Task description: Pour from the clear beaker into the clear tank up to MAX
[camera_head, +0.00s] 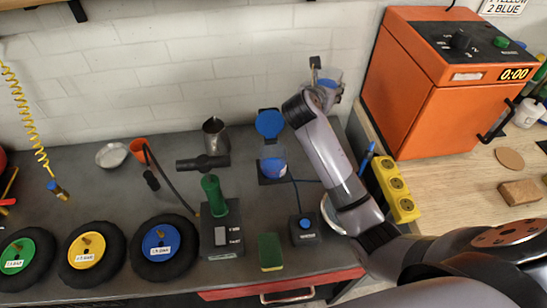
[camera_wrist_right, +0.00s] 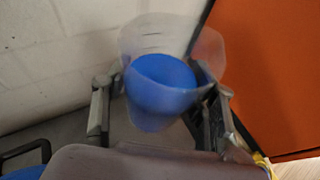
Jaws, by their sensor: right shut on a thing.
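The clear beaker (camera_head: 332,78) is held high at the back, in front of the white wall. My right gripper (camera_head: 318,88) is shut on it, partly hidden behind my own wrist. In the right wrist view the beaker (camera_wrist_right: 160,112) sits between the two fingers (camera_wrist_right: 160,108), with blue liquid inside and faint marks on its wall. A small clear tank (camera_head: 272,162) with blue in it stands on a dark base on the bench, below and left of the beaker, apart from it. Its MAX mark is too small to read. My left gripper is not in view.
A blue disc (camera_head: 270,124) stands behind the tank. A metal jug (camera_head: 215,136), a green-handled tool (camera_head: 214,195) and a black box with a blue knob (camera_head: 304,226) are nearby. An orange oven (camera_head: 420,95) and a yellow power strip (camera_head: 396,190) are on the right.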

